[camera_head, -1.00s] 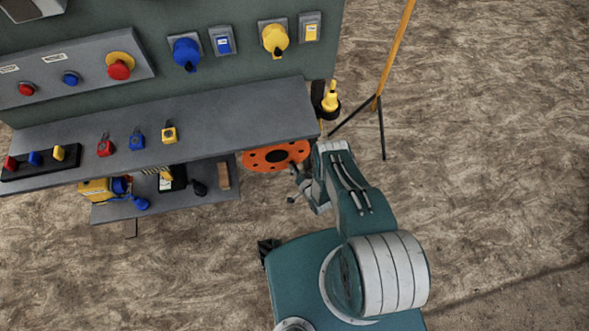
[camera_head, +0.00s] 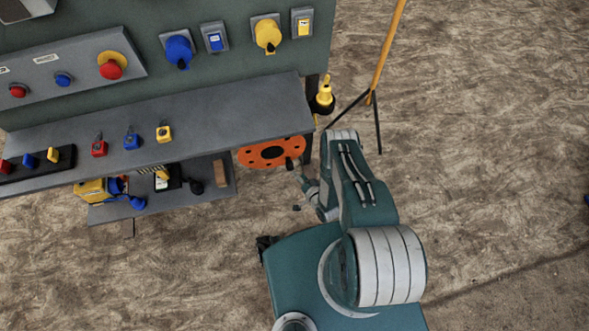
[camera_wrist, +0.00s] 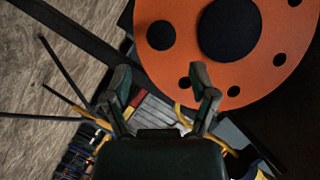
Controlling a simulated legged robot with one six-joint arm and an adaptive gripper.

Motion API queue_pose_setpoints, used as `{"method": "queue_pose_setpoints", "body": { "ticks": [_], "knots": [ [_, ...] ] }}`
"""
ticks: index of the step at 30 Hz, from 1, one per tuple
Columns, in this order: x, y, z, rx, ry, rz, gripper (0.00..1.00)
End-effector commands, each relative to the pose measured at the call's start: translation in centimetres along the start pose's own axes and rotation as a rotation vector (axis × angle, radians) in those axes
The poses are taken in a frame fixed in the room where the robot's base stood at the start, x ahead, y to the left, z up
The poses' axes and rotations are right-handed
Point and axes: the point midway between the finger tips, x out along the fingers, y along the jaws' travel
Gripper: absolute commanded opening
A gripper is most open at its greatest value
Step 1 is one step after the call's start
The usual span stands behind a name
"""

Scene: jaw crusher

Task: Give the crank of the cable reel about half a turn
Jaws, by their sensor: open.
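The cable reel shows in the head view as an orange disc (camera_head: 250,156) with dark holes, under the right end of the bench. A short dark piece (camera_head: 289,163) at its right edge looks like the crank handle. My gripper (camera_head: 299,184) is just below and right of it, apart from the disc as far as I can tell. In the wrist view the reel's orange face (camera_wrist: 279,40) and dark hub fill the upper right. My gripper (camera_wrist: 161,84) is open there, with nothing visible between its fingers. I cannot make out the crank in the wrist view.
The grey bench (camera_head: 225,112) stands above the reel, with a lower shelf (camera_head: 160,203) left of it. A yellow-black object (camera_head: 324,98) hangs at the bench's right end. A tripod with a yellow pole (camera_head: 385,55) stands behind my arm. The floor at right is mostly clear.

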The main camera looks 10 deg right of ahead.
Motion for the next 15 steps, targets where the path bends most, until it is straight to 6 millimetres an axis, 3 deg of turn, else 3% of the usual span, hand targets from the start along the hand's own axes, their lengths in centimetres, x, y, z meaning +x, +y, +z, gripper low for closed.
{"method": "queue_pose_setpoints", "body": {
  "ticks": [10,15],
  "knots": [
    [-0.7,0.0,0.0,-0.001,0.001,-0.001,0.74],
    [-0.7,0.0,-1.4,0.008,-0.031,0.0,0.0]
  ]
}}
